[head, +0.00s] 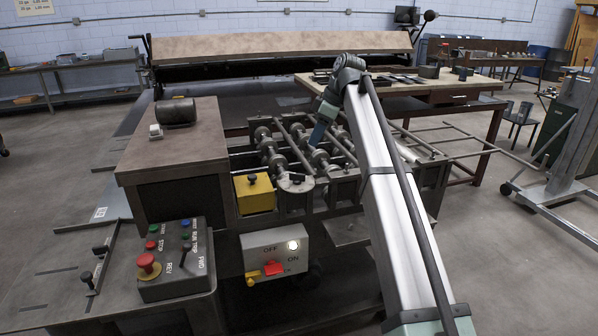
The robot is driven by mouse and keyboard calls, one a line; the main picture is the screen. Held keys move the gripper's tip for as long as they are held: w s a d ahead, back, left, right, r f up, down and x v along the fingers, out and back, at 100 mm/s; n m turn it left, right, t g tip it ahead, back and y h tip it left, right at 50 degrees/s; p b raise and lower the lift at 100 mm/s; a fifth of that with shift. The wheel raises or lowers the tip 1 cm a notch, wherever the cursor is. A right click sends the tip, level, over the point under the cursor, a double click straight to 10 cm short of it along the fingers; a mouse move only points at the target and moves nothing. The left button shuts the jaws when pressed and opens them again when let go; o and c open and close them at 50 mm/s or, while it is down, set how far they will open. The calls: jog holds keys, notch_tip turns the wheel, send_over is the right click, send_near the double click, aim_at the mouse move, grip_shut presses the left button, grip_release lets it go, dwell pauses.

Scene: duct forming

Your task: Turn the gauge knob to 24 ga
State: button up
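A round metal dial plate with a small dark knob (297,178) on top sits on the front of the roll-forming machine, right of a yellow block. I take this for the gauge knob; its markings are too small to read, so its setting cannot be told. My gripper (314,142) hangs from the wrist at the far end of my arm, pointing down over the rollers. It is above and slightly right of the dial in the picture and looks apart from it. The fingertips are too small to show whether they are open.
A yellow block (254,193) with a dark knob stands left of the dial. Shafts and rollers (266,140) lie behind it. Below are a grey switch box (275,254) with a red lever and a button panel (175,260). A brown-topped cabinet (178,150) rises at the left.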

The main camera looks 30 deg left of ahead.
aim_at(298, 174)
jog(key=x, duration=1.3)
jog(key=shift+s+a+f, duration=0.1)
jog(key=shift+f, duration=0.2)
jog(key=shift+c, duration=0.2)
grip_shut()
